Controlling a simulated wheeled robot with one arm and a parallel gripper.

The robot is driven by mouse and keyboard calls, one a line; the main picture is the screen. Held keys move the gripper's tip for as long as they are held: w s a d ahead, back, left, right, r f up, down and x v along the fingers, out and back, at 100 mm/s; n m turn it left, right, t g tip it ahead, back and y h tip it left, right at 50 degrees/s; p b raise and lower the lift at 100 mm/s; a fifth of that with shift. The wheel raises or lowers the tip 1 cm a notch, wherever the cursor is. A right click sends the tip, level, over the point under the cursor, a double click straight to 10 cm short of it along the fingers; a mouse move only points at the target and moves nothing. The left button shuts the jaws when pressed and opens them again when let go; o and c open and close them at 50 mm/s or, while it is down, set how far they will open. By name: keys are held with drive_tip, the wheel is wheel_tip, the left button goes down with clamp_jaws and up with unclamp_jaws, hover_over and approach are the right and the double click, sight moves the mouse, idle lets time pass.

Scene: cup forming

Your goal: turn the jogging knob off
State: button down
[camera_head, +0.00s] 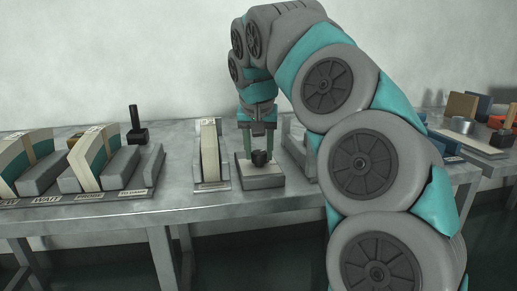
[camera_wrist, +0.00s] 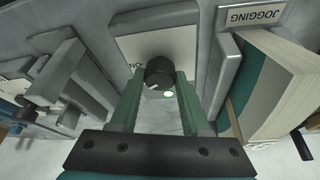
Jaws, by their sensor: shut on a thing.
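The knob is a small black round knob (camera_head: 259,158) on a pale plate on top of a grey box (camera_head: 262,178). In the wrist view the knob (camera_wrist: 160,72) has a white pointer mark on its near lower left, and printed letters, seemingly "ON", show upside down at its left. A small pale light (camera_wrist: 168,93) shows beside it. My gripper (camera_head: 258,150) points down over the box. In the wrist view my gripper's green fingers (camera_wrist: 161,78) stand on either side of the knob, shut on it. The upside-down JOGGING label (camera_wrist: 255,16) is to the right.
A cream and green block in a grey holder (camera_head: 210,152) stands close left of the box. Grey fixtures (camera_wrist: 68,82) stand on the other side. Several curved blocks (camera_head: 85,160) and a black-handled piece (camera_head: 137,130) are further left. The table's front strip (camera_head: 175,207) is clear.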

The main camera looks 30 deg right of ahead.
drive_tip(key=shift+d+r+n+y+p, duration=0.1)
drive_tip(key=shift+r+n+y+p, duration=0.2)
drive_tip(key=shift+n+p, duration=0.5)
drive_tip(key=n, duration=0.2)
drive_tip(key=n+y+p, duration=0.1)
drive_tip(key=n, duration=0.1)
drive_tip(key=shift+d+f+t+y, duration=0.1)
drive_tip(key=shift+f+t+y, duration=0.1)
drive_tip(key=shift+t+y, duration=0.1)
drive_tip(key=n+y, duration=0.1)
drive_tip(key=n, duration=0.2)
drive_tip(key=n+y, duration=0.1)
drive_tip(key=n, duration=0.2)
drive_tip(key=shift+d+f, duration=0.1)
drive_tip(key=shift+d, duration=0.05)
drive_tip(key=shift+n+g, duration=0.4)
drive_tip(key=shift+c, duration=1.8)
unclamp_jaws()
drive_tip(key=v, duration=0.7)
drive_tip(key=shift+d+r, duration=0.2)
drive_tip(key=shift+r, duration=0.15)
